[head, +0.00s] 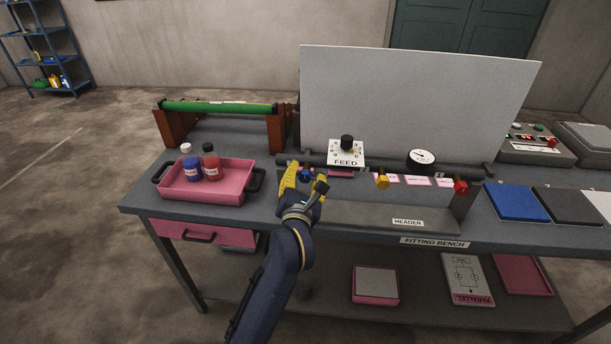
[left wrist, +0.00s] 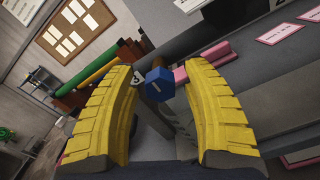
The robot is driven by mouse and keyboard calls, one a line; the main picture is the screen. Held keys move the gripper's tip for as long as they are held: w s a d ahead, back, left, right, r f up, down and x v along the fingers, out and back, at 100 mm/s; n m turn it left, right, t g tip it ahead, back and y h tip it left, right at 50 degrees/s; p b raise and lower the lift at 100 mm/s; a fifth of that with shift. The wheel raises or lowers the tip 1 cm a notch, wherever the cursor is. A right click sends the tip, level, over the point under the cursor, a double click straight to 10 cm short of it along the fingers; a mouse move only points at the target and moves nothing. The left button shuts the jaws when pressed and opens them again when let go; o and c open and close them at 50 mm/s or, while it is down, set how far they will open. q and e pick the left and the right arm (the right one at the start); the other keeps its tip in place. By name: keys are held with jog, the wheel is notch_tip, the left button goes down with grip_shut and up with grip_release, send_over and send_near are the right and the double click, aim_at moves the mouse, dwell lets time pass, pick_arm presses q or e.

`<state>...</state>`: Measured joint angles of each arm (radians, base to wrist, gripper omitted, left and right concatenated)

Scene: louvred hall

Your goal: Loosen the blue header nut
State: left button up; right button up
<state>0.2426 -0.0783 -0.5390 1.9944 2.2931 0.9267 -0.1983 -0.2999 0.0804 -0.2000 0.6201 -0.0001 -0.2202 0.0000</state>
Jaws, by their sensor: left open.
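The blue header nut (left wrist: 159,84) is a hexagonal nut at the left end of the header, under the dark header pipe. In the left wrist view it lies ahead of and between the two yellow fingers of my left gripper (left wrist: 160,115), which are spread wide. The fingers do not appear to touch it. In the head view the blue nut (head: 305,175) shows small, partly hidden between the fingers of my left gripper (head: 302,176). A yellow nut (head: 382,181) and a red nut (head: 460,186) sit further right on the header. My right gripper is not in view.
A pink tray (head: 229,190) with blue and red bottles stands left of my left gripper. Blue and dark mats (head: 517,203) lie right.

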pick_arm(q)
jog(key=shift+c, duration=0.6)
grip_shut()
jog(key=shift+n, duration=0.3)
jog(key=n, duration=0.5)
jog(key=shift+r+n, duration=0.1)
jog(key=shift+n, duration=0.3)
jog(key=n, duration=0.5)
jog(key=shift+r+n, duration=0.1)
jog(key=shift+n, duration=0.2)
jog(key=shift+o, duration=0.6)
grip_release()
